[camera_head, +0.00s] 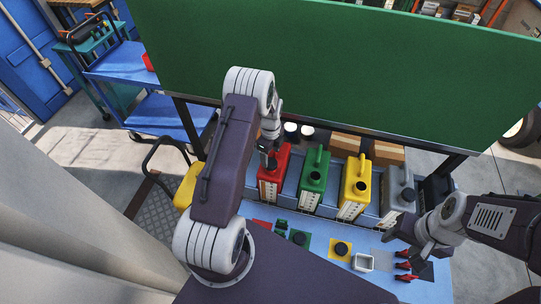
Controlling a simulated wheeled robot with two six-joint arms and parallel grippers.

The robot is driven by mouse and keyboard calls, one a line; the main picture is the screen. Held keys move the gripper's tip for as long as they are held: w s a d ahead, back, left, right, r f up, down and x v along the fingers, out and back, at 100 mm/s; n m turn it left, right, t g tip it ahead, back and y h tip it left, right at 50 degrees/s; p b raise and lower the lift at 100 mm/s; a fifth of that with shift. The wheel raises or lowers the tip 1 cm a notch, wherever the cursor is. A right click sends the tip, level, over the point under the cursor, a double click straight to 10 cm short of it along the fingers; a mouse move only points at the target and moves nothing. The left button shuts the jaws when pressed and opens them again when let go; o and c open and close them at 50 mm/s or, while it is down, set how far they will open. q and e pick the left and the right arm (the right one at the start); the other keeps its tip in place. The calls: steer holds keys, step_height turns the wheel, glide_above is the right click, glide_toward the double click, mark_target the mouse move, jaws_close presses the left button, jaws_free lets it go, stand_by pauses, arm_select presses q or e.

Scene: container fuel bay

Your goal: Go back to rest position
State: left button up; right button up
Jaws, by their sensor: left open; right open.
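My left arm comes down across the left-centre of the head view. Its open gripper (268,158) is at the top of the red fuel can (270,186); I cannot tell whether it touches the can. My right gripper (408,246) is open at the lower right, low over the bench (322,263), close to several small red pieces (405,277). The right gripper partly hides that end of the bench. Nothing is visibly held by either gripper.
Green (313,185), yellow (355,190) and grey (399,193) cans stand upright in a row beside the red one. Coloured squares with dark caps and a small white square tray (362,262) lie in front. A large green panel (330,65) rises behind.

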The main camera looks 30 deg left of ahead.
arm_select(q)
step_height(320, 180, up, 2)
steer(key=shift+r+p, duration=0.1)
steer(key=shift+p, duration=0.35)
arm_select(e)
steer(key=shift+r, duration=0.7)
